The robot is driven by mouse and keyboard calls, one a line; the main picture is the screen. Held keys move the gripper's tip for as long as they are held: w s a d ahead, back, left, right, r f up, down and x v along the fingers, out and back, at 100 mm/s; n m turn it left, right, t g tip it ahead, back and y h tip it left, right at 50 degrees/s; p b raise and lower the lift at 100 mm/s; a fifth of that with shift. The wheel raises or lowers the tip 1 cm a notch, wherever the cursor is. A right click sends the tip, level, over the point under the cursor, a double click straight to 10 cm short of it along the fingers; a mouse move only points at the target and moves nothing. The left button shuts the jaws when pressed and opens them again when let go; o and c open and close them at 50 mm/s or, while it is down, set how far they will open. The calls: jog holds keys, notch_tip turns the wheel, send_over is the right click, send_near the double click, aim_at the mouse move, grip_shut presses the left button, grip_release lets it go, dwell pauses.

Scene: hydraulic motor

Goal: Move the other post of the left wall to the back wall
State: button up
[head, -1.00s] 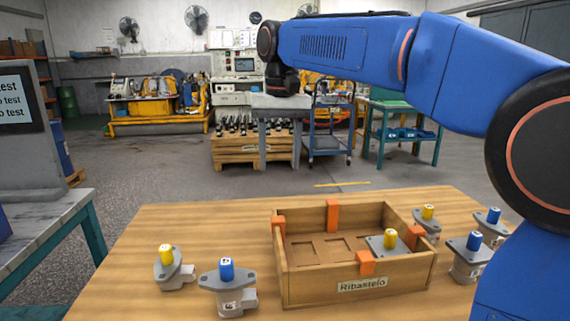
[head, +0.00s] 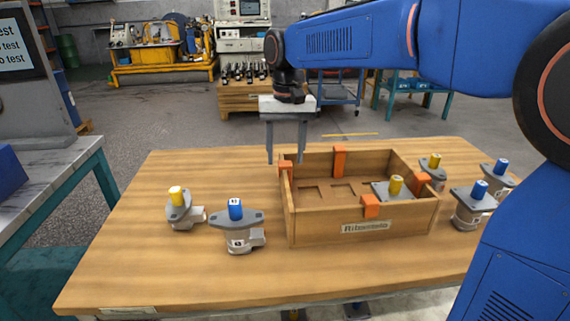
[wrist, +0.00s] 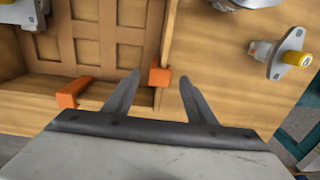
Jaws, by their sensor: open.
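A wooden box (head: 318,228) labelled "Ribastelo" stands on the table. One orange post (head: 286,170) is visible on its left wall, near the back corner; it also shows in the wrist view (wrist: 160,76). Another orange post (head: 339,160) sits on the back wall, also in the wrist view (wrist: 70,92). Others are on the front wall (head: 370,207) and right wall (head: 421,180). My gripper (head: 286,160) is open and points down over the left wall. In the wrist view my gripper (wrist: 160,78) has its fingers on either side of the left wall post, not touching it.
A yellow-topped motor (head: 180,208) and a blue-topped motor (head: 238,228) stand left of the box. A yellow-topped motor (head: 394,187) is inside it at the right. Several more stand to its right. The table (head: 180,270) is clear in front.

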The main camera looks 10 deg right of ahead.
aim_at(285, 163)
jog(key=shift+f, duration=1.65)
grip_shut()
jog(key=shift+r, duration=0.15)
notch_tip(285, 163, up, 12)
dwell(1.7)
jog(key=shift+r, duration=0.1)
